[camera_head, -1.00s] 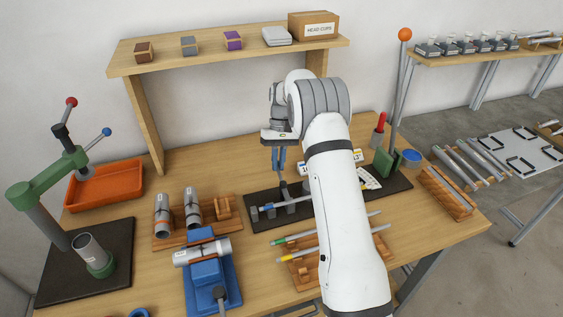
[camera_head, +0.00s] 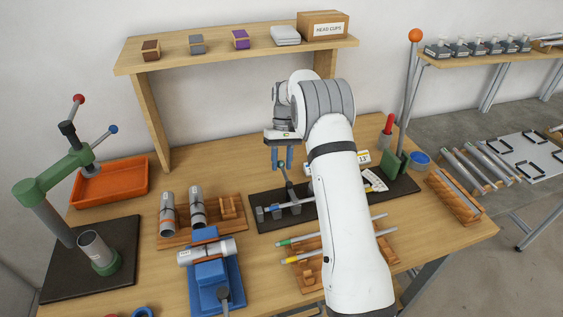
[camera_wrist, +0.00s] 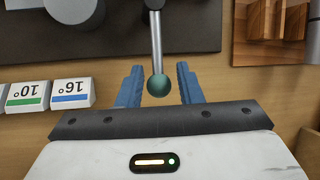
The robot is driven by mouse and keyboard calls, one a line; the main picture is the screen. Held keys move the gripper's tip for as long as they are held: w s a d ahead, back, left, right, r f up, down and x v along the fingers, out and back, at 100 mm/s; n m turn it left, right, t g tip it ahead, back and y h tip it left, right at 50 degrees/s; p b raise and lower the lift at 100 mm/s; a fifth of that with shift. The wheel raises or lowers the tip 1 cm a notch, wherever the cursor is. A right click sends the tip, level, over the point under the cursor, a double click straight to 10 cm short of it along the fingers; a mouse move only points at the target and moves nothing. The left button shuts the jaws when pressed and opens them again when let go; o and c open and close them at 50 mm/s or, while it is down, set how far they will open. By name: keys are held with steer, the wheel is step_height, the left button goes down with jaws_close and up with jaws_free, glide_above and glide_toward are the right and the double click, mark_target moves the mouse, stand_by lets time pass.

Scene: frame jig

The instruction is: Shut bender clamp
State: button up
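The bender stands on a black base plate (camera_head: 331,206) in the middle of the bench, with a pale tube lying through its grey blocks (camera_head: 277,212). Its clamp lever is a thin grey rod with a teal ball knob (camera_head: 282,165). The wrist view shows the lever rod and the ball (camera_wrist: 158,86) close up. My gripper (camera_head: 282,157) is over the lever. Its blue fingers, also in the wrist view (camera_wrist: 159,88), are apart, one on each side of the ball, with gaps visible. My arm hides part of the bender.
A scale plate (camera_head: 376,180) and a green post (camera_head: 395,162) stand at the bender's right end. Label blocks (camera_wrist: 70,94) marked 10° and 16° lie beside the base. Wooden racks (camera_head: 231,208) and a blue vise (camera_head: 211,272) stand to the left. A shelf (camera_head: 190,55) is behind.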

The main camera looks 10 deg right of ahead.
steer(key=shift+s, duration=0.15)
steer(key=a+b+v, duration=0.1)
steer(key=v, duration=0.6)
steer(key=shift+d+r, duration=0.45)
steer(key=shift+d, duration=0.1)
